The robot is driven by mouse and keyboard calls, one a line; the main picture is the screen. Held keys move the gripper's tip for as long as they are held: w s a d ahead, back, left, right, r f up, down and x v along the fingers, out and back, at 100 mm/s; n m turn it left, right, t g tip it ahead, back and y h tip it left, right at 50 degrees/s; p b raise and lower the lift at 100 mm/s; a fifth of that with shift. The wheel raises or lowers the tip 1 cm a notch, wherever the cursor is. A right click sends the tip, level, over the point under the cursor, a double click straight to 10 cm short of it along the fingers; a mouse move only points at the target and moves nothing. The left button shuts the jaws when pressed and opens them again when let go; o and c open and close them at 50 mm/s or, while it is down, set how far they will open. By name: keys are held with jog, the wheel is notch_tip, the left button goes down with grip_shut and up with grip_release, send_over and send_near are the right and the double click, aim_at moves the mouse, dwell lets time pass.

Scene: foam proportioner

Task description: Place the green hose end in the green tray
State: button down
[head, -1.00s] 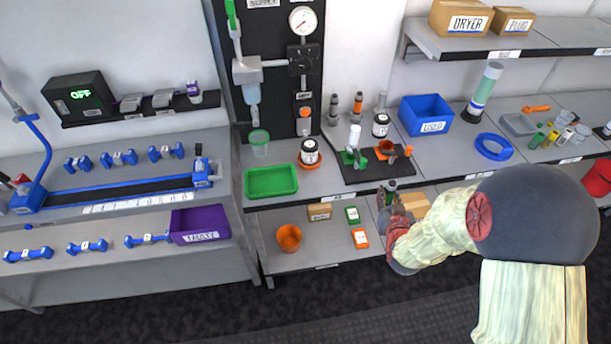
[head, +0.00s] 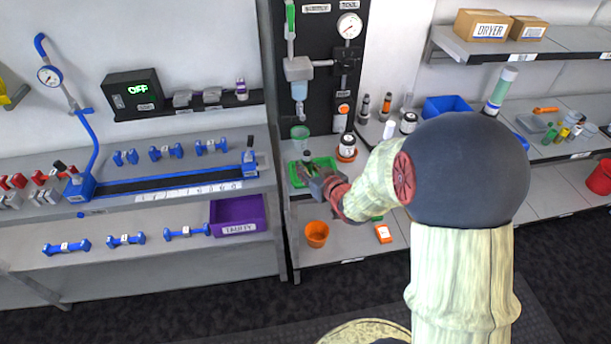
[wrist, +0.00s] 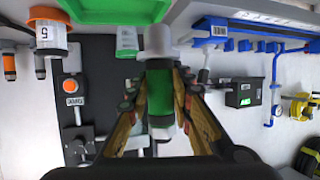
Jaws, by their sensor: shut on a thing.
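The green hose end (wrist: 160,88) is a short cylinder with a green band and a pale grey end. My gripper (wrist: 162,105) is shut on it in the wrist view, with a finger on each side. In the head view my gripper (head: 308,172) is over the green tray (head: 327,162), near its left part, and covers much of it. The tray's green underside or rim also shows at the top of the wrist view (wrist: 115,12). I cannot tell whether the hose end touches the tray.
A black-lidded jar on an orange dish (head: 347,154) stands right of the tray. An orange bowl (head: 317,233) and a purple bin (head: 239,214) sit lower down.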

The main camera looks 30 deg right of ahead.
jog(key=s+d+r, duration=0.4)
jog(key=d, duration=0.4)
jog(key=shift+w+a+f+b, duration=0.2)
jog(key=shift+w+f+b, duration=1.7)
jog(key=shift+w+f, duration=1.4)
jog(key=shift+w+a+f+b, duration=0.15)
jog(key=shift+w+f+b, duration=1.7)
jog(key=shift+w+f, duration=1.35)
jog(key=shift+w+r, duration=0.2)
jog(key=shift+w, duration=0.05)
jog(key=shift+f, duration=0.15)
jog(key=c, duration=1.6)
grip_release()
